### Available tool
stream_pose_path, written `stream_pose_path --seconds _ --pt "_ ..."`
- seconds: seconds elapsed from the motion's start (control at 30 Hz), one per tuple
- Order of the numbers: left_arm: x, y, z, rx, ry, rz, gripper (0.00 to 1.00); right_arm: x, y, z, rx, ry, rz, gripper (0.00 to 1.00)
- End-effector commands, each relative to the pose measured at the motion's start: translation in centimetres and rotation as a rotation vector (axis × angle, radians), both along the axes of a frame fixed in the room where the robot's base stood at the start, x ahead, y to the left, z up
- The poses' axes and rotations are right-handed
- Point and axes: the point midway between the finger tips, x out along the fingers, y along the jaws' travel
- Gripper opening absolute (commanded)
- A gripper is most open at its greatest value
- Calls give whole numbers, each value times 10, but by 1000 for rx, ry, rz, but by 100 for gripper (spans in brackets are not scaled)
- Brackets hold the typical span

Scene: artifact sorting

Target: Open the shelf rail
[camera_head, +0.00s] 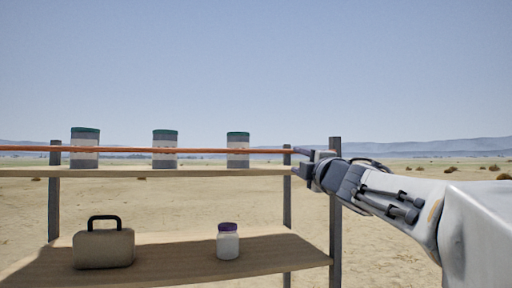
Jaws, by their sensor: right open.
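An orange-red shelf rail (200,151) runs level across the front of the upper shelf (205,173), from the left picture edge to near the right post. It passes in front of three canisters. My right gripper (300,162) is at the rail's right end, beside the right posts, with its fingers around or next to the rail end. The fingers are small here, and I cannot tell whether they touch the rail. The gripper is open. My left gripper is not in view.
Three grey-white canisters with green lids stand on the upper shelf: left (85,143), middle (165,145) and right (238,144). The lower shelf (180,258) holds a tan case (104,246) with a black handle and a white jar (228,243) with a purple lid. Open desert lies behind.

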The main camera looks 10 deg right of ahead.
Motion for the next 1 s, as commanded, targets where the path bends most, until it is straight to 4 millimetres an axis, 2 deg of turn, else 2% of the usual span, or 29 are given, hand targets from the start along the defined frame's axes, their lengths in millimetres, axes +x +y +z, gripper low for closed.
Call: stream_pose_path --seconds 0.03,0.17,0.4,0.6,0.8,1.0 --pt "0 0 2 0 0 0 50 1 -4 7 -25 -10 -3 47" --pt "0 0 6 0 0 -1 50 14 -3 11 -38 -13 2 47" --pt "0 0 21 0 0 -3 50 58 -1 21 -34 -11 2 47" --pt "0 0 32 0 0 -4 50 88 0 26 -33 -11 0 47" --pt "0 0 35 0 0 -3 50 100 1 27 -32 -13 1 47" --pt "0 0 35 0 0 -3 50 101 0 27 -32 -13 1 47"
